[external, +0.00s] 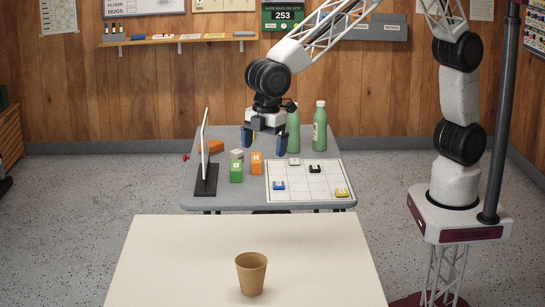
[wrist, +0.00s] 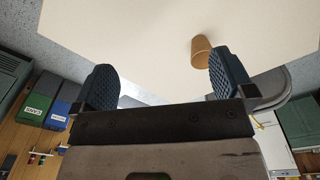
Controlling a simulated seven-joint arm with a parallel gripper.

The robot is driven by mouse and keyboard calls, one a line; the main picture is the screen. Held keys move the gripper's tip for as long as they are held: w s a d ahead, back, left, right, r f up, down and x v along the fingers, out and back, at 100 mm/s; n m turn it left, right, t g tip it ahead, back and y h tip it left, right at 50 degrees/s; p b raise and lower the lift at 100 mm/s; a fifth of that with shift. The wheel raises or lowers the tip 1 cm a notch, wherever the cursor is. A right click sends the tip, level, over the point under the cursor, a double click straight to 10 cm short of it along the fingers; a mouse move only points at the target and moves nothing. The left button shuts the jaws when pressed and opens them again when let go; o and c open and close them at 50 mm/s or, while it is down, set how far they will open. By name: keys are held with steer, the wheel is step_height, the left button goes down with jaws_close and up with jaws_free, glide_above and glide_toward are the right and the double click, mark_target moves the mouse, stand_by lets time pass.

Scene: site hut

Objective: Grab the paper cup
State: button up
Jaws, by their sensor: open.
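A brown paper cup (external: 251,274) stands upright on the cream table (external: 160,262) nearest the external camera. It also shows in the wrist view (wrist: 201,48), near the right fingertip in the picture. My gripper (external: 250,140) is open and empty above the grey table behind, well apart from the cup. In the wrist view my gripper's two blue fingers (wrist: 163,82) are spread wide with nothing between them.
The grey table (external: 225,199) holds two green bottles (external: 320,128), a white upright panel (external: 203,140), green and orange blocks (external: 256,163), and a gridded board (external: 310,184) with small coloured pieces. The cream table around the cup is clear. A dark pole (external: 497,120) stands at the right.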

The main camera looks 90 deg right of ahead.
steer(key=w+a+f+n, duration=0.3)
steer(key=a+f, duration=0.6)
steer(key=a, duration=0.4)
steer(key=n, duration=0.1)
glide_toward(251, 276)
steer(key=d+f, duration=0.2)
steer(key=d, duration=0.1)
steer(key=shift+w+d+g, duration=0.1)
steer(key=shift+w+g, duration=0.2)
steer(key=shift+g, duration=0.1)
steer(key=shift+f, duration=0.1)
steer(key=shift+f, duration=1.3)
steer(key=shift+f, duration=2.55)
